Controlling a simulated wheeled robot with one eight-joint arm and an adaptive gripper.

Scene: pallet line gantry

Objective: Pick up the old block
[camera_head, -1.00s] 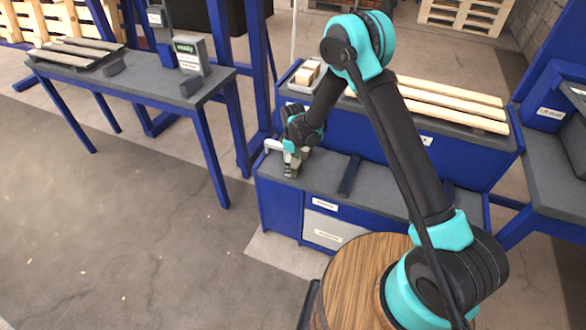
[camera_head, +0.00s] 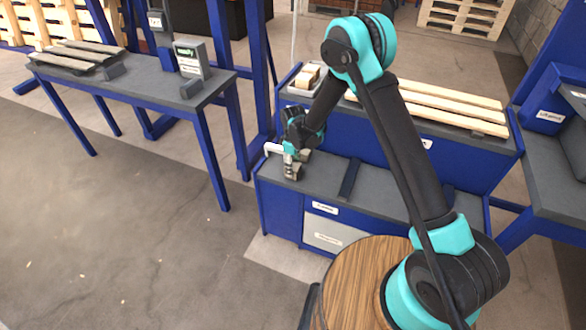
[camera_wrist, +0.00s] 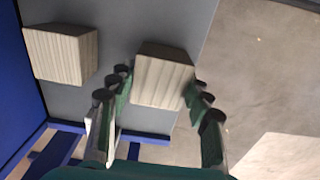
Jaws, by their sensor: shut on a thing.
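A weathered, pale grey-brown wooden block (camera_wrist: 163,82), which looks like the old block, sits between the two fingers of my gripper (camera_wrist: 160,98) in the wrist view. The fingers touch it on both sides, and my gripper is shut on it. In the head view my gripper (camera_head: 291,166) is low over the left end of the grey bench top (camera_head: 325,175), and the block is small and partly hidden there. A second, similar block (camera_wrist: 62,55) lies to the left in the wrist view, apart from the fingers. Whether the held block touches the bench top is unclear.
A blue raised bench (camera_head: 395,140) with long pale boards (camera_head: 450,105) stands behind. Small light blocks (camera_head: 307,76) sit in a tray at its left end. A table (camera_head: 130,85) with grey boards and a display box (camera_head: 191,59) is at left. Open floor (camera_head: 130,215) lies front left.

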